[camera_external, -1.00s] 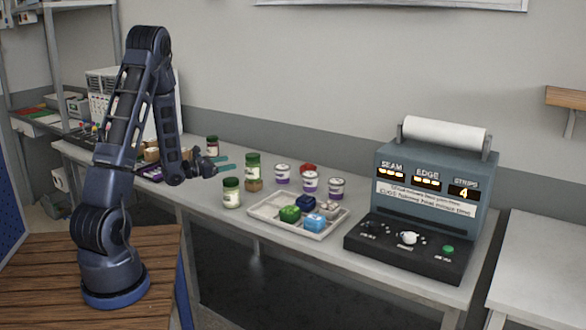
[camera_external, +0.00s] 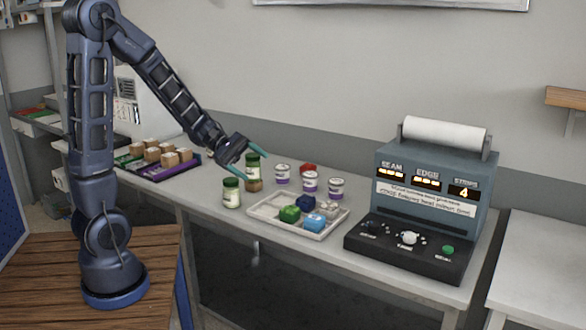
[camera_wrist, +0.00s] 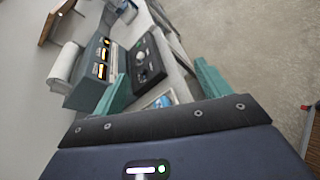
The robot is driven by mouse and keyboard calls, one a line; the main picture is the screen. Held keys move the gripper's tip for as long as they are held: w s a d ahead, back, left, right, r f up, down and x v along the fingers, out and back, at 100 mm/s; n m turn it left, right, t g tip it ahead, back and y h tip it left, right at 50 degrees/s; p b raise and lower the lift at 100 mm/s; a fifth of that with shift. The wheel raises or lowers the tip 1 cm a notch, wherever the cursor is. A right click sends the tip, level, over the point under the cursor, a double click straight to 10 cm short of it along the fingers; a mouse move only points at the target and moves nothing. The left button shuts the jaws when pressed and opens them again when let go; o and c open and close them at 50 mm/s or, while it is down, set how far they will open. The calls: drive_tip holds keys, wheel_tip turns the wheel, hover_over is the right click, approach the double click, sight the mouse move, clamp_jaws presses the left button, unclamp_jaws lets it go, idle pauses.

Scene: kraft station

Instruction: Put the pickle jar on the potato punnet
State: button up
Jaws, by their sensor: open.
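Two green-lidded jars stand on the bench in the external view: a front jar (camera_external: 231,194) with pale contents and a rear jar (camera_external: 253,161). I cannot tell for certain which is the pickle jar. A small brown item (camera_external: 254,185) sits at the foot of the rear jar; its kind is unclear. No punnet can be clearly picked out as the potato one. My gripper (camera_external: 260,166) is open, its teal fingers appearing on either side of the rear jar; depth is unclear. The wrist view shows both fingers (camera_wrist: 163,78) apart with no jar between them.
A pale tray (camera_external: 262,214) holds several green, blue and grey items. White-and-purple tubs (camera_external: 310,182) and a red item (camera_external: 307,168) stand behind it. A sealing machine (camera_external: 430,200) is at right. Brown boxes (camera_external: 169,160) sit in a dark tray at left.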

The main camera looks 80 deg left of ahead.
drive_tip(key=s+d+r+m+g+y, duration=0.3)
drive_tip(key=s+d+m+g, duration=0.65)
drive_tip(key=d, duration=0.45)
drive_tip(key=s+r+m+t+y, duration=0.3)
drive_tip(key=s+r+m+y, duration=0.1)
drive_tip(key=s+m+y, duration=0.3)
drive_tip(key=s+m, duration=0.2)
drive_tip(key=m, duration=0.2)
drive_tip(key=shift+d+r+t, duration=0.15)
drive_tip(key=shift+r+t, duration=0.1)
drive_tip(key=shift+t, duration=0.1)
